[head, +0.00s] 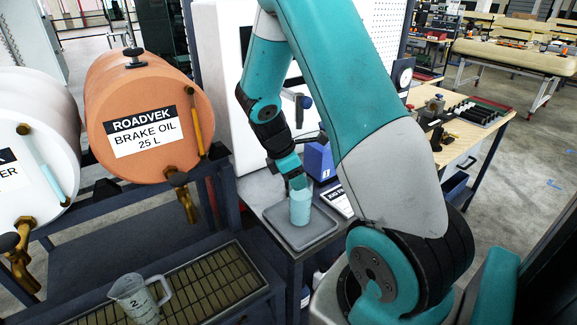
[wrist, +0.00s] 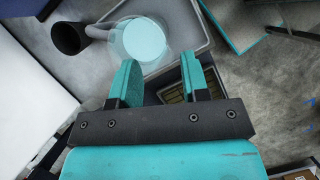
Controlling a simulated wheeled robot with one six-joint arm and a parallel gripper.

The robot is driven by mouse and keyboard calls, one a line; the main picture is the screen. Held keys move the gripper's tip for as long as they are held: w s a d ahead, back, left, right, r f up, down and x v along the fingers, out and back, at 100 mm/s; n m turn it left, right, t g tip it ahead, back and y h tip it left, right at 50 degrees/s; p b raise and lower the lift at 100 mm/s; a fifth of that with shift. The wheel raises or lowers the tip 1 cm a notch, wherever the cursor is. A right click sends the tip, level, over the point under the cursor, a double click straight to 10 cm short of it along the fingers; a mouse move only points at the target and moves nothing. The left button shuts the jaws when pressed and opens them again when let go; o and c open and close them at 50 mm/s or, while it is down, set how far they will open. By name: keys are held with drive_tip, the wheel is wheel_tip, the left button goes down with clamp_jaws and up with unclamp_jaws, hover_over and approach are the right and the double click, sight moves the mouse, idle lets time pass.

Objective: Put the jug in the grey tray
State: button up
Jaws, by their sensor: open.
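A pale teal-filled jug (head: 300,209) stands upright in the grey tray (head: 321,234) in the head view. In the wrist view the round teal top of this jug (wrist: 145,40) shows just beyond the fingertips, with the tray (wrist: 196,32) around it. My gripper (head: 297,184) is above the jug in the head view; in the wrist view my gripper (wrist: 160,75) has its fingers apart with nothing held between them. A second, clear jug (head: 139,300) with a handle and a "2" on it stands on the slatted grate at the lower left.
An orange brake oil drum (head: 150,115) and a white drum (head: 35,140) with taps lie on the dark rack at left. A blue box (head: 319,160) and a label card (head: 337,199) are behind the tray. A black cup-like part (wrist: 69,38) is beside the jug.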

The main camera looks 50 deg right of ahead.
drive_tip(key=b+v, duration=0.1)
drive_tip(key=v, duration=0.6)
drive_tip(key=s+a+r+m+t+y, duration=0.1)
drive_tip(key=a+r+t+y, duration=0.15)
drive_tip(key=a, duration=0.55)
drive_tip(key=s+a+r+m+t+y, duration=0.1)
drive_tip(key=a+r, duration=0.2)
drive_tip(key=a, duration=0.6)
drive_tip(key=s+a+r+m+y+b, duration=0.1)
drive_tip(key=s+a+y, duration=0.3)
drive_tip(key=s+a, duration=1)
drive_tip(key=shift+s+a+r+m+g+b, duration=0.25)
drive_tip(key=shift+a+r+m+g+b, duration=0.2)
drive_tip(key=shift+a+r, duration=0.35)
drive_tip(key=shift+d+r, duration=0.1)
drive_tip(key=shift+d, duration=0.05)
